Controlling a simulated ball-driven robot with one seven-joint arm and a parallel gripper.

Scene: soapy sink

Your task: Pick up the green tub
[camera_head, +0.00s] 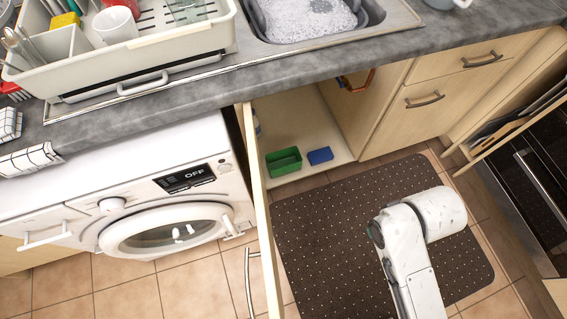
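The green tub (284,162) is an open rectangular box. It sits near the front edge of the open cabinet's floor under the sink. A blue block-like object, perhaps a sponge (320,156), lies just to its right, with a small gap between them. My white arm reaches up from the bottom right over the dark mat, well to the right of and below the tub. My gripper cannot be made out in this view, so whether it is open or shut does not show.
The open cabinet door (257,210) stands edge-on left of the tub. A washing machine (160,200) is farther left. The counter (330,70) overhangs above, with a soapy sink (305,18) and dish rack (140,50). A dark dotted mat (320,240) covers the floor.

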